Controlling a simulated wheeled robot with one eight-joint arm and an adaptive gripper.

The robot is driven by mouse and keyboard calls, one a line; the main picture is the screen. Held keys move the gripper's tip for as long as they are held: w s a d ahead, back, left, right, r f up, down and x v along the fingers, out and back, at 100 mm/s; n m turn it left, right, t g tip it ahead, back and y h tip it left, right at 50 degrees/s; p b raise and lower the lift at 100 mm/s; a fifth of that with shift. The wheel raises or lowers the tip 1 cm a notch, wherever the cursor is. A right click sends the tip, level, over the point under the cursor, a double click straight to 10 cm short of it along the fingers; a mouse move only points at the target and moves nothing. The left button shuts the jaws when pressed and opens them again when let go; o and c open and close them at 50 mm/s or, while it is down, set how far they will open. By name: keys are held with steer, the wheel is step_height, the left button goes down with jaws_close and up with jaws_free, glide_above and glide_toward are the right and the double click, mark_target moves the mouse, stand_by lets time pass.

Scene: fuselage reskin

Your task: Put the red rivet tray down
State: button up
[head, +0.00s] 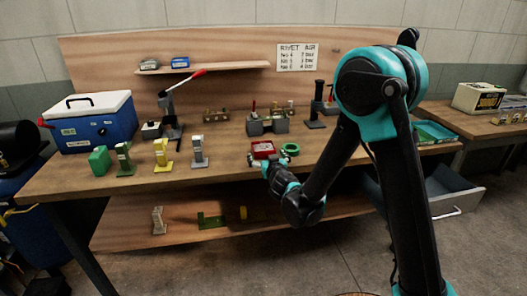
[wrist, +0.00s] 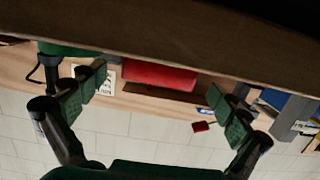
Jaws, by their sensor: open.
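The red rivet tray (head: 263,147) sits on the wooden workbench (head: 225,171) near its front edge, in the middle of the head view. My gripper (head: 267,163) is at the bench's front edge, just in front of the tray, and partly hides its lower side. In the wrist view, which looks upside down, the red tray (wrist: 160,74) shows between and beyond the spread fingers of my gripper (wrist: 162,92). The fingers are open, with gaps on both sides of the tray. The tray's underside contact with the bench is not clear.
A green ring (head: 290,149) lies right beside the tray. A grey block holder (head: 267,125) stands behind it. Several small tools stand to the left, with a blue cooler (head: 90,125) at the far left. An open drawer (head: 440,192) juts out at the right. Bare bench lies left of the tray.

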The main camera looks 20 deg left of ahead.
mark_target(263, 149)
steer(key=x, duration=0.6)
steer(key=c, duration=1.5)
steer(key=shift+r, duration=0.1)
